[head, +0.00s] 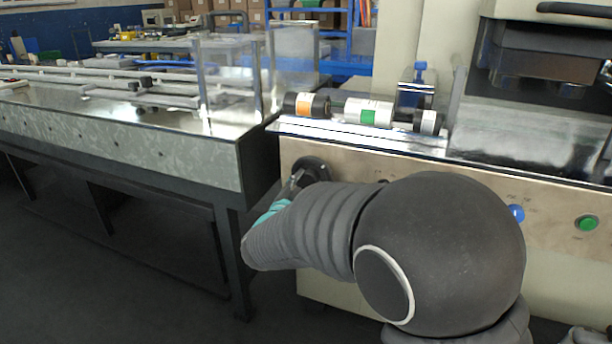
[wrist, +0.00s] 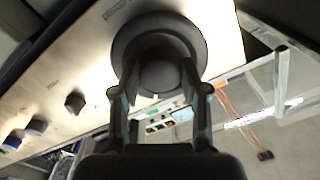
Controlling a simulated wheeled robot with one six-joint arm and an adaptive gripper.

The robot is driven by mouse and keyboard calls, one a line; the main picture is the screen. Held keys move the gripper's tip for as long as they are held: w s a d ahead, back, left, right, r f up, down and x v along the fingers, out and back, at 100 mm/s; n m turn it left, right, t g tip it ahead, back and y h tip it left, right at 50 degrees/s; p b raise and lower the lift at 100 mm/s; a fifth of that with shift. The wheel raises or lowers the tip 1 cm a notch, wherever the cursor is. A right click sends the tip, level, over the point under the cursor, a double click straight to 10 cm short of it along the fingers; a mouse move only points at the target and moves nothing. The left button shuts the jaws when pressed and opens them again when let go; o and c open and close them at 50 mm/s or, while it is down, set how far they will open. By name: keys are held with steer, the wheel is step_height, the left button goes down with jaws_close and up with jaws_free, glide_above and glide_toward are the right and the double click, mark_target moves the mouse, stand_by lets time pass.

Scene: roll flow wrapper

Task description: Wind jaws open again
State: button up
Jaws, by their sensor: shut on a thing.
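A dark round handwheel (head: 318,166) is mounted on the beige front panel (head: 450,190) of the machine, near its left end. In the wrist view the handwheel (wrist: 200,42) is a wide dark disc with a raised round hub in the middle. My gripper (wrist: 159,88) has one finger on each side of the hub and is shut on it. In the head view my gripper (head: 296,183) is at the wheel, partly hidden by my own wrist. I cannot make out for sure which part of the machine is the jaws.
Rolls with orange and green labels (head: 362,112) lie on the ledge above the panel. A blue button (head: 516,213) and a green button (head: 587,223) sit to the right. A long conveyor bench (head: 120,140) stands at the left. Dark floor is clear below it.

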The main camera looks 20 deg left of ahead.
steer(key=n+p, duration=0.1)
steer(key=n, duration=0.2)
steer(key=shift+n, duration=0.4)
steer(key=shift+n+p, duration=0.35)
steer(key=shift+n, duration=1.55)
steer(key=o, duration=1.1)
steer(key=shift+o, duration=0.2)
steer(key=s, duration=1.2)
steer(key=shift+a, duration=0.25)
